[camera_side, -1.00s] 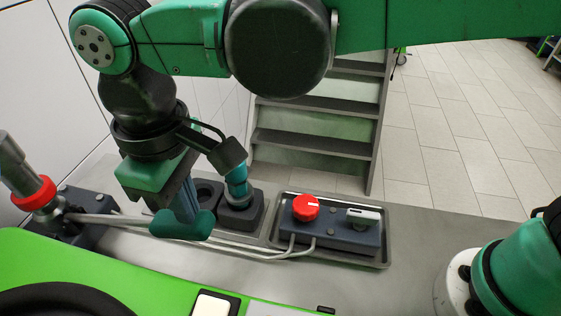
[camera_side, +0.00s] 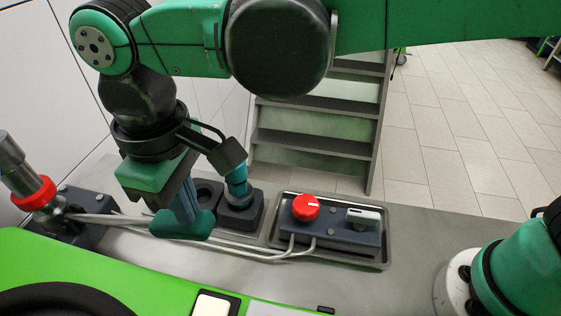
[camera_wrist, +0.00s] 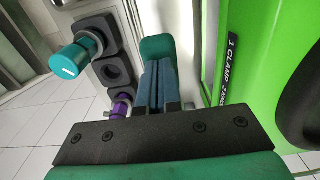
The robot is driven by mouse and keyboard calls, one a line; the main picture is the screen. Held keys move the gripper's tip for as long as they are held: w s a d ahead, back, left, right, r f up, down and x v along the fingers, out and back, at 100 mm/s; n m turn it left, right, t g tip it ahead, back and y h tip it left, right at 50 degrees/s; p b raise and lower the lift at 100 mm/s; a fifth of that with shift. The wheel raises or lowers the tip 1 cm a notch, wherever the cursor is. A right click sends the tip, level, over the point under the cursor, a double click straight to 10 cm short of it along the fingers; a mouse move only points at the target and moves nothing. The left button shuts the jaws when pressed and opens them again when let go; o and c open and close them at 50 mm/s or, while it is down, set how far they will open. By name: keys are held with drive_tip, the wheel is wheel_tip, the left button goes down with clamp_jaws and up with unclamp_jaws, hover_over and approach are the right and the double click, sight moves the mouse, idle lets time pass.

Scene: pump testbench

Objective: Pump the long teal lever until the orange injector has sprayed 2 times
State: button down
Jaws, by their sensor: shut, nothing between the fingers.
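The long teal lever has a thick teal grip (camera_side: 182,226) at the end of a pale rod, which runs left to a dark block with a grey cylinder and a red ring (camera_side: 36,194). The grip also shows beyond my fingertips in the wrist view (camera_wrist: 157,47). My gripper (camera_side: 187,212) is shut and empty, pointing down, with its fingertips over the grip and seemingly touching it. In the wrist view, the blue fingers (camera_wrist: 155,72) are side by side. I cannot make out an orange injector or any spray in either view.
A teal-topped cylinder (camera_side: 236,178) stands in a dark socket block right of my gripper. A purple part (camera_wrist: 121,107) sits near an empty socket. A red knob (camera_side: 305,207) sits on a box in a tray (camera_side: 375,264). The bench is bare farther right.

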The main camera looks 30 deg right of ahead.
drive_tip(key=shift+f, duration=3.45)
drive_tip(key=shift+r, duration=3.5)
drive_tip(key=shift+r, duration=0.1)
drive_tip(key=shift+r, duration=2.9)
